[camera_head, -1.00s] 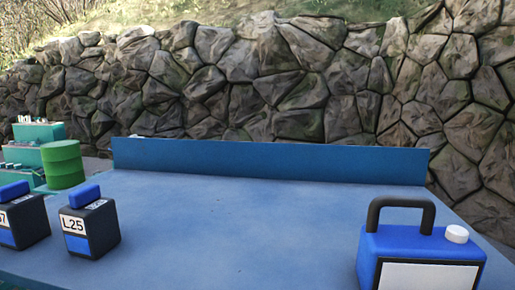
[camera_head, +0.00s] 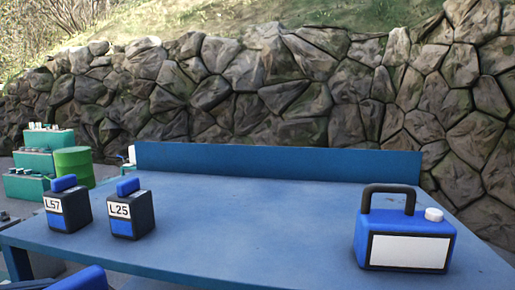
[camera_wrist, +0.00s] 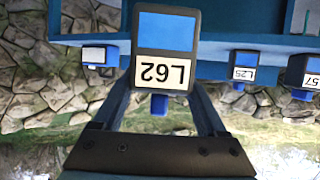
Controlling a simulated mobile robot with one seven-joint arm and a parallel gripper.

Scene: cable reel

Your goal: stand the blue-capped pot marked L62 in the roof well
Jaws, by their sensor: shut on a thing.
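The pot marked L62 (camera_wrist: 163,40) shows large and upside down in the wrist view, dark-bodied with a blue panel and a white label. Its blue cap (camera_wrist: 159,104) points toward my gripper (camera_wrist: 162,95), whose fingers stand on either side; my gripper is shut on this pot. How the fingertips touch it is partly hidden by the pot body. In the head view I cannot make out my gripper or the L62 pot. I cannot identify the roof well in either view.
Pots marked L57 (camera_head: 67,209) and L25 (camera_head: 131,212) stand on the blue bench (camera_head: 260,235), left. A blue box (camera_head: 404,231) with a black handle stands right. The bench middle is clear; a raised board (camera_head: 280,160) edges its back. A green drum (camera_head: 74,166) stands beyond.

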